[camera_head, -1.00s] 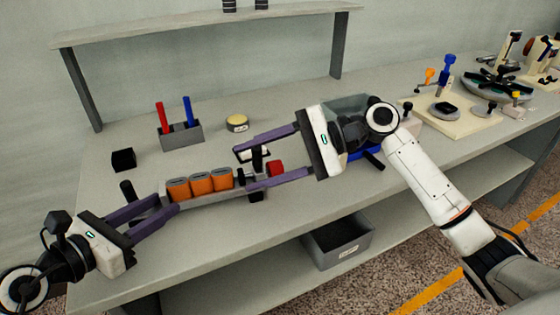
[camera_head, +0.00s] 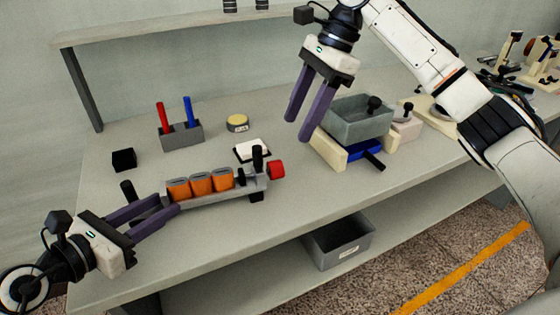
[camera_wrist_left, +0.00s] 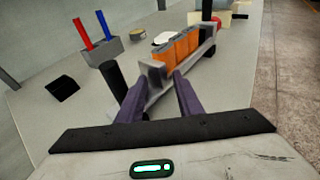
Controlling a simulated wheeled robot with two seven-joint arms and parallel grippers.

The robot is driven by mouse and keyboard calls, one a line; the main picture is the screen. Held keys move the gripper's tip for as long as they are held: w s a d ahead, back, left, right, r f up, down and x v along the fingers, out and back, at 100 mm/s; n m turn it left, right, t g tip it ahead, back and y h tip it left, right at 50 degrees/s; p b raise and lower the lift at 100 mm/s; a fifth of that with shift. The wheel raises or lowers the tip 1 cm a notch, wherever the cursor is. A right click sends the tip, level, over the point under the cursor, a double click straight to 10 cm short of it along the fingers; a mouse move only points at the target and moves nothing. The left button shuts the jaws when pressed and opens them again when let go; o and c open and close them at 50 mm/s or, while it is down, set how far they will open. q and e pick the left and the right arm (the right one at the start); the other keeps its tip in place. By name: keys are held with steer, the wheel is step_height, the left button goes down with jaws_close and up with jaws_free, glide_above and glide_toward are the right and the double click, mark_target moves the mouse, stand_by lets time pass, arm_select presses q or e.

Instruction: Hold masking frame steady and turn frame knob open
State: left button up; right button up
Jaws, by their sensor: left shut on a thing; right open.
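The masking frame (camera_head: 213,199) is a long grey bar holding several orange spools (camera_head: 201,184), near the front of the bench. A red frame knob (camera_head: 276,170) sticks out at its right end, beside a black upright post (camera_head: 257,160). My left gripper (camera_head: 168,205) is shut on the left end of the frame; the left wrist view shows its purple fingers (camera_wrist_left: 160,103) at the frame's near end. My right gripper (camera_head: 302,125) is open and empty, raised above the bench, up and right of the knob, fingers pointing down.
A grey bin (camera_head: 358,123) stands right of the right gripper, with a blue block (camera_head: 364,153) in front. A grey holder (camera_head: 182,135) with red and blue rods, a yellow-topped tin (camera_head: 237,123), a white pad (camera_head: 251,150) and a black cube (camera_head: 123,159) lie behind the frame.

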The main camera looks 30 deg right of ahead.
mark_target(280, 162)
steer(key=x, duration=1.1)
steer(key=shift+a+f, duration=0.1)
steer(key=shift+f, duration=0.1)
steer(key=c, duration=1)
